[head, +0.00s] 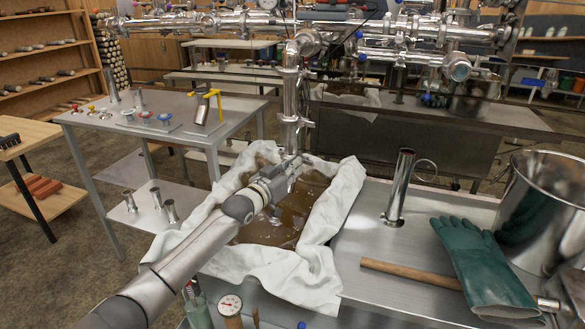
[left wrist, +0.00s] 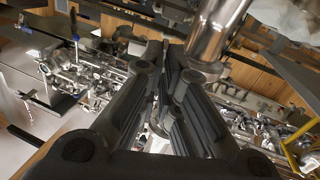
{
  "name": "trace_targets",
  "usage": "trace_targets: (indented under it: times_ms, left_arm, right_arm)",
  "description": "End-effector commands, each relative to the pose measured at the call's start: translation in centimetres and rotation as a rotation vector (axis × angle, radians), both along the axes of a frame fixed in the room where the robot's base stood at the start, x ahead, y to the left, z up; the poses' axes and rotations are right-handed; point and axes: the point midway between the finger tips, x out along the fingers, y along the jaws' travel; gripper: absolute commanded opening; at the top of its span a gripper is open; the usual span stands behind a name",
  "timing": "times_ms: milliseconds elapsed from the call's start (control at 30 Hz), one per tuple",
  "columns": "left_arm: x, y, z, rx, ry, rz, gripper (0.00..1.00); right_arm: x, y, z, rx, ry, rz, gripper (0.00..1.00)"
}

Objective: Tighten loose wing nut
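A vertical steel pipe (head: 291,100) comes down from the overhead pipework, with clamped joints along it. A clamp (head: 306,123) sits on its lower part. I cannot make out a wing nut for certain. My left gripper (head: 298,163) reaches in from the lower left to the lower end of this pipe. In the left wrist view the two dark fingers (left wrist: 167,62) run close together toward their tips. A shiny pipe end (left wrist: 207,45) is right beside the right finger. What lies between the fingertips is hidden. My right gripper is in neither view.
Below is a cloth-lined pan (head: 335,225) of brown syrup. A steel tube (head: 400,185) stands on the bench to the right, near a wooden stick (head: 410,273), a green glove (head: 480,265) and a steel pot (head: 545,210). A side table (head: 165,135) holds small fittings.

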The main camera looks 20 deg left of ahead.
Motion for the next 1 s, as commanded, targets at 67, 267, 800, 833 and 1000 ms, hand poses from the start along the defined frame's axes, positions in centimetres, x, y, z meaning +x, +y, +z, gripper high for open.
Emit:
trace_targets:
  times_ms: [67,267,800,833,1000]
  left_arm:
    - [0.0,0.0,0.0,0.001,0.001,0.0,0.0]
    - [0.0,0.0,0.0,-0.001,0.001,0.0,0.05]
    - [-0.8,0.3,-0.1,-0.003,0.001,0.0,0.13]
    - [-1.2,0.4,-0.1,-0.003,0.001,-0.001,0.13]
    - [-3.3,1.0,-0.1,-0.003,0.002,0.0,0.13]
  right_arm:
    - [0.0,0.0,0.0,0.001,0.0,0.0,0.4]
    - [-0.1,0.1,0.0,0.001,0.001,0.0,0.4]
    - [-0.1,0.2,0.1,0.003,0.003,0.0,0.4]
    - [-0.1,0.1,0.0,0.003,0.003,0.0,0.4]
    - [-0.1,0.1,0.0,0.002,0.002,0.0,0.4]
